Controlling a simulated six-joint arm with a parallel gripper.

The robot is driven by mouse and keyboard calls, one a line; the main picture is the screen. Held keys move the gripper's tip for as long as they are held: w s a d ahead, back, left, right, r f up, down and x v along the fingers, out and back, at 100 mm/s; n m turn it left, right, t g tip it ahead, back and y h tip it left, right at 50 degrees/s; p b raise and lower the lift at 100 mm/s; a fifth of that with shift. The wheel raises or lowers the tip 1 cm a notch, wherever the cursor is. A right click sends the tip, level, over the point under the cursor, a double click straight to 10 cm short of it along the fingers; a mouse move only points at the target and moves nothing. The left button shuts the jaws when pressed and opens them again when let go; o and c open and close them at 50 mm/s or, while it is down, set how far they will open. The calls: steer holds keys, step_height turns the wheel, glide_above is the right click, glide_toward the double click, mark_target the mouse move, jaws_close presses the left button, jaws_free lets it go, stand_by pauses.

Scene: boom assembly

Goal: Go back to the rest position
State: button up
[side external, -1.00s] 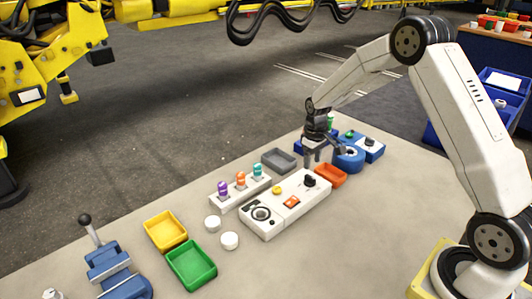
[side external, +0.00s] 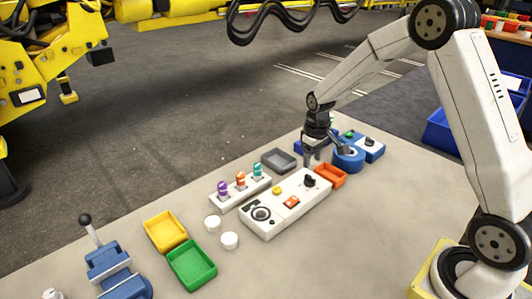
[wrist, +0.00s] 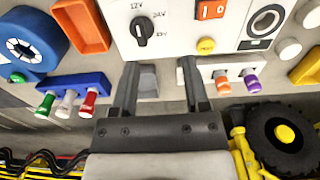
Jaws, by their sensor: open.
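My gripper (side external: 325,157) is above the back part of the bench, close to the blue round holder and the far end of the white control panel. Its jaws are open. In the wrist view, the two dark fingers of my gripper (wrist: 159,66) stand apart with nothing held between them. A grey tray (wrist: 149,82) shows behind the gap between the fingers, beyond the fingertips. In the side view the grey tray (side external: 279,160) lies to the left of my gripper.
The white control panel (side external: 259,228) with a black knob lies below my gripper. Near it are an orange tray (side external: 331,176), a blue round holder (side external: 348,158) and a rack of coloured plugs (side external: 241,190). Yellow (side external: 165,231) and green (side external: 191,266) trays and a blue vise (side external: 112,265) stand front left.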

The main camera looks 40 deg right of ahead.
steer(key=s+a+r+t, duration=0.1)
steer(key=s+a, duration=0.4)
steer(key=s, duration=0.3)
steer(key=s+a+r+t, duration=0.1)
steer(key=s+a+r, duration=0.1)
steer(key=s+a, duration=0.4)
steer(key=s, duration=0.3)
steer(key=shift+r, duration=0.2)
